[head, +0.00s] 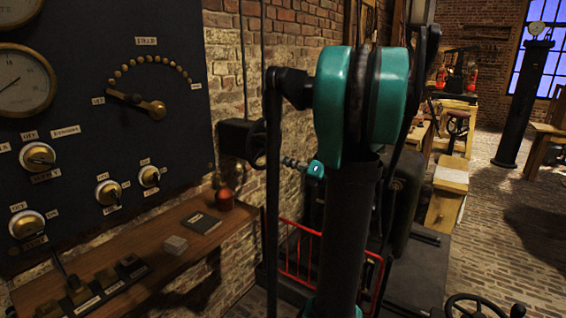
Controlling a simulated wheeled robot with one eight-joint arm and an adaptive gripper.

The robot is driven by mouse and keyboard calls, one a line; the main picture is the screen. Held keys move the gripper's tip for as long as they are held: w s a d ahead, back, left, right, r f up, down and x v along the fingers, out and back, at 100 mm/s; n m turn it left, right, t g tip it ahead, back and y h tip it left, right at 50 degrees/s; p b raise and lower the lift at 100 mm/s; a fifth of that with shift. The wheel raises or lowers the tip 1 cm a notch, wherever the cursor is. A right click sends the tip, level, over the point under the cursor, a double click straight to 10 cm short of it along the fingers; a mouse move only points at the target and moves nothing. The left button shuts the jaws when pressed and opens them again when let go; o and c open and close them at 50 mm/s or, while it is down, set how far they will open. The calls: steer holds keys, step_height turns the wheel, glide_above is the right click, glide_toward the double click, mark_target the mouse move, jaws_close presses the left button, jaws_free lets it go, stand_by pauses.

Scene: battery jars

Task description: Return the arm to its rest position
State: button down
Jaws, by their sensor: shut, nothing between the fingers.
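My arm, with teal joint covers and dark links, stands large in the middle of the head view and is folded at a high joint. A thin dark link of mine hangs down on its left side. I cannot make out my gripper or its fingertips in this view. My own links hide part of the space behind them.
A dark control panel (110,60) with gauges, knobs and a lever covers the left wall. A red rail (300,250) stands behind my arm. Brick floor (500,235) is open at right.

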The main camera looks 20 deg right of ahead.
steer(key=s+a+f+n+g+h, duration=0.2)
steer(key=s+a+f+n+g, duration=0.25)
steer(key=a+f+n, duration=0.45)
steer(key=s+a+f+n+g+h, duration=0.1)
steer(key=s+a+f+n+g, duration=0.4)
steer(key=f+n, duration=0.4)
steer(key=s+d+f+n+g+h, duration=0.1)
steer(key=s+d+f+n+h, duration=0.1)
steer(key=s+n, duration=0.4)
steer(key=s+d+f+n+g+h, duration=0.1)
steer(key=s+d+f+n+h, duration=0.2)
steer(key=n, duration=1.1)
steer(key=shift+s+f+h, duration=1.3)
steer(key=shift+s+f, duration=0.45)
steer(key=shift+s, duration=0.4)
steer(key=shift+d, duration=0.1)
